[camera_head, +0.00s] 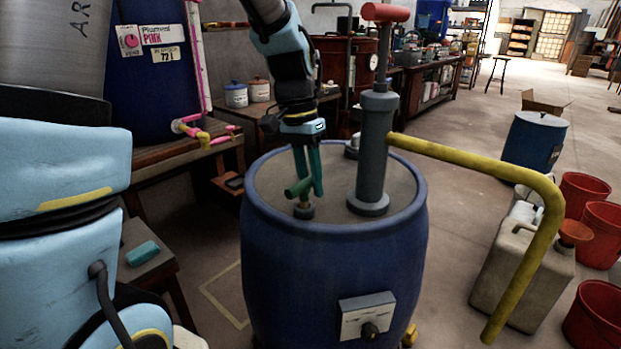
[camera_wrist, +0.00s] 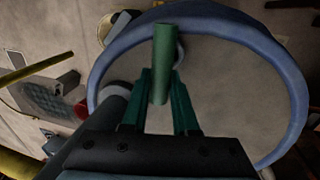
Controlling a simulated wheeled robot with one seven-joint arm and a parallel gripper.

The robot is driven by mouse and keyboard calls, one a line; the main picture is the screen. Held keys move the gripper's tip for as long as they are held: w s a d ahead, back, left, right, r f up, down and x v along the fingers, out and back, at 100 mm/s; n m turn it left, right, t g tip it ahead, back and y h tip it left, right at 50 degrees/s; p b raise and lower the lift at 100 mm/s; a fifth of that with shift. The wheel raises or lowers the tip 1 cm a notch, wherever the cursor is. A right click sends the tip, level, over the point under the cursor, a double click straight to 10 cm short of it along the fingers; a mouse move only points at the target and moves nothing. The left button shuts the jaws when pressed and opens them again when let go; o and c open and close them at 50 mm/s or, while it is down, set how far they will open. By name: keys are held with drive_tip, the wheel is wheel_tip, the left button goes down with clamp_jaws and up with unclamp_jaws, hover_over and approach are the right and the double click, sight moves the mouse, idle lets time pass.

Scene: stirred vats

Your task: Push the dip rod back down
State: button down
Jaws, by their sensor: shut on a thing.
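The dip rod's green cross handle (camera_head: 297,188) stands just above the grey collar (camera_head: 304,212) on the lid of the blue vat (camera_head: 335,275). My gripper (camera_head: 308,182) points down from above, its green fingers shut on the handle. In the wrist view the handle (camera_wrist: 163,60) lies lengthwise between the fingertips (camera_wrist: 162,82), its far end sticking out. Little or none of the rod shows between handle and collar; the fingers and handle hide part of it.
A grey pump (camera_head: 373,150) with a red top stands on the lid right of my gripper. Its yellow pipe (camera_head: 480,160) bends down to the right. A beige jerrycan (camera_head: 520,275) and red buckets (camera_head: 600,235) stand on the floor at right. A bench is behind.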

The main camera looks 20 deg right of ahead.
drive_tip(key=shift+f, duration=0.2)
drive_tip(key=c, duration=0.7)
unclamp_jaws()
drive_tip(key=r, duration=0.3)
drive_tip(key=w+r, duration=0.1)
drive_tip(key=r, duration=0.3)
drive_tip(key=w+a+r, duration=0.1)
drive_tip(key=r, duration=0.2)
drive_tip(key=shift+r, duration=0.35)
drive_tip(key=a+f+n+t+p, duration=0.1)
drive_tip(key=a+n+p, duration=0.2)
drive_tip(key=a, duration=0.5)
drive_tip(key=a+n+t+p, duration=0.1)
drive_tip(key=a+n+p, duration=0.3)
drive_tip(key=a, duration=0.5)
drive_tip(key=s+a+f+n+t+p, duration=0.1)
drive_tip(key=a+n+p, duration=0.3)
drive_tip(key=a, duration=0.4)
drive_tip(key=shift+s+a+f+t+y, duration=0.1)
drive_tip(key=shift+a+f+t+y, duration=0.2)
drive_tip(key=shift+y, duration=0.1)
